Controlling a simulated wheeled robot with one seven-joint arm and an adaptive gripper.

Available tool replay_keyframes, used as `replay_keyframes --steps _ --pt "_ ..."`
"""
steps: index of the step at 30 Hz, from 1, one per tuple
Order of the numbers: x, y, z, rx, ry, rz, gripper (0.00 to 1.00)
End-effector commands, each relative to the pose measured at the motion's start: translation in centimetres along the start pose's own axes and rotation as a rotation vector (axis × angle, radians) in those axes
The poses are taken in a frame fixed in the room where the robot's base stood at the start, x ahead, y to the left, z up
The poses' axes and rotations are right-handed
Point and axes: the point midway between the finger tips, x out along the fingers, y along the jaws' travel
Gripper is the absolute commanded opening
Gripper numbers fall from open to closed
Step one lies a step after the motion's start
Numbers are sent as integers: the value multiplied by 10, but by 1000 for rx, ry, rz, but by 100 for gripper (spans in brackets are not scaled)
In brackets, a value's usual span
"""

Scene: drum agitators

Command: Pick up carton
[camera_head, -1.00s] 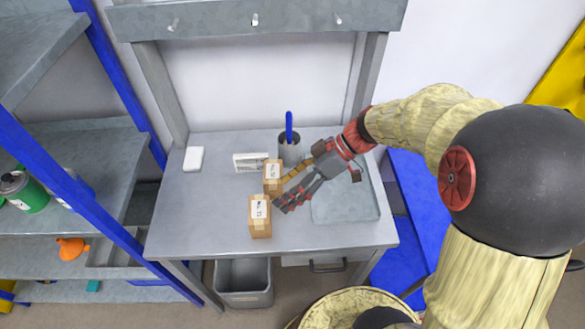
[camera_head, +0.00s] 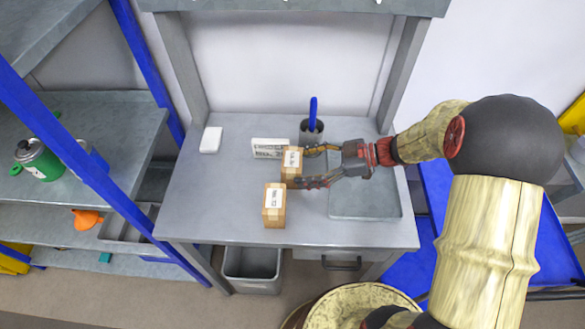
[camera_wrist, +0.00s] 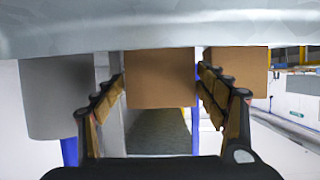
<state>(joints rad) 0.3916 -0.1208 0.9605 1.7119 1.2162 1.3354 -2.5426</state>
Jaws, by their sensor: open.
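Two small brown cartons with white labels stand upright on the grey workbench (camera_head: 225,210): a rear carton (camera_head: 291,163) and a front carton (camera_head: 274,205). My gripper (camera_head: 305,167) is open beside the rear carton, reaching in from the right, with one finger on its far side and one on its near side. In the wrist view, which is upside down, the rear carton (camera_wrist: 160,78) shows between the two open fingers (camera_wrist: 160,88). I cannot tell whether either finger touches it. The front carton (camera_wrist: 236,68) is outside the fingers, to the right in that view.
A dark grey cup (camera_head: 311,133) with a blue-handled item stands just behind the rear carton; it also shows in the wrist view (camera_wrist: 55,95). A white labelled block (camera_head: 270,148) sits behind left. A grey tray (camera_head: 365,205) lies under my wrist. The bench's left side is mostly clear.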

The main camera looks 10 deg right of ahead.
Motion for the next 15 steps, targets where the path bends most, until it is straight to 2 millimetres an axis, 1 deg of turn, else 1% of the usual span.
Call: replay_keyframes --steps 1,3,6,10,15 --pt "9 -1 1 -1 0 -5 73" --pt "20 -1 -1 -1 -1 -4 73" --pt "32 -1 -1 0 0 -4 73" --pt "39 0 -2 0 -2 -2 73" --pt "40 0 -2 0 -2 -1 73"
